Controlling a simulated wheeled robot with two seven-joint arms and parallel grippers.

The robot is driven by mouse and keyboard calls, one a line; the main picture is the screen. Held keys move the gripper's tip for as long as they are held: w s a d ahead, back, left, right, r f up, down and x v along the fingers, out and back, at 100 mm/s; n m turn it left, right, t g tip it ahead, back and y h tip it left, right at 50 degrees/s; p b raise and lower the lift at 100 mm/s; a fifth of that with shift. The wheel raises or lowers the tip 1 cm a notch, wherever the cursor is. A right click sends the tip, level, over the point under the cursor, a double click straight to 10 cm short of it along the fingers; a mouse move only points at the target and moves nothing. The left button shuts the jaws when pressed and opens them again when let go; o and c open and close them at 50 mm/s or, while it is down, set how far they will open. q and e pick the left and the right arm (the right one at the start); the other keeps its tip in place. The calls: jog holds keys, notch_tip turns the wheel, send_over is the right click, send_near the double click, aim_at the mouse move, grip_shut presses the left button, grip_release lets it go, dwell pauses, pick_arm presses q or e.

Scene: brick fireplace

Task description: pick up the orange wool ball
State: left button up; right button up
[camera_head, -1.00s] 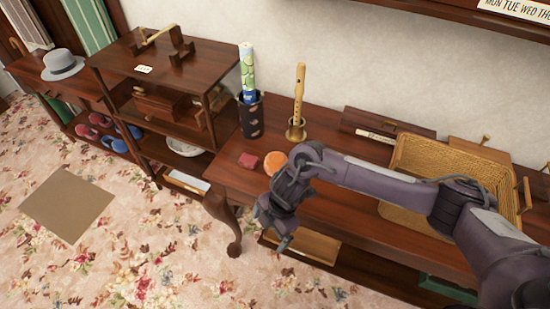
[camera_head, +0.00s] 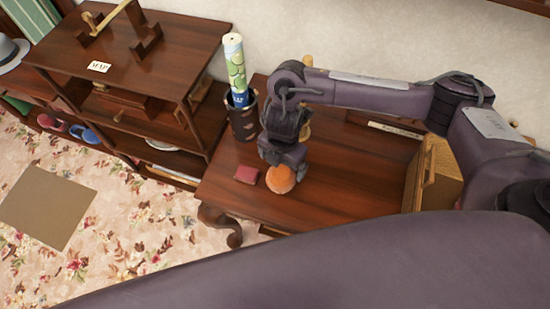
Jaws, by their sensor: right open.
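The orange wool ball (camera_head: 280,180) sits on the dark wooden table (camera_head: 345,170), close to its left front edge. My right gripper (camera_head: 283,162) points down right over the ball, its fingertips at or just above the ball's top. Its jaws are open, though the fingers are small and dark here. I cannot tell whether they touch the ball. My left gripper is not in view.
A small dark red block (camera_head: 247,174) lies just left of the ball. A dark cup (camera_head: 243,117) with a rolled paper (camera_head: 235,65) stands behind it. My arm mostly hides a brass-coloured item. A shelf unit (camera_head: 135,60) stands left.

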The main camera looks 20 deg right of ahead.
aim_at(282, 173)
jog(key=shift+f, duration=0.3)
jog(key=shift+s+a+f+b, duration=0.1)
jog(key=shift+s+f+b, duration=0.25)
jog(key=shift+f, duration=0.25)
jog(key=shift+s+f+b, duration=0.2)
jog(key=shift+f+b, duration=0.15)
jog(key=shift+f, duration=0.25)
notch_tip(282, 173, down, 3)
jog(key=shift+a+f, duration=0.1)
jog(key=shift+f, duration=0.65)
jog(key=c, duration=1.1)
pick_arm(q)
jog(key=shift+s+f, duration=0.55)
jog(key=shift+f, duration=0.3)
pick_arm(e)
jog(key=shift+o, duration=0.2)
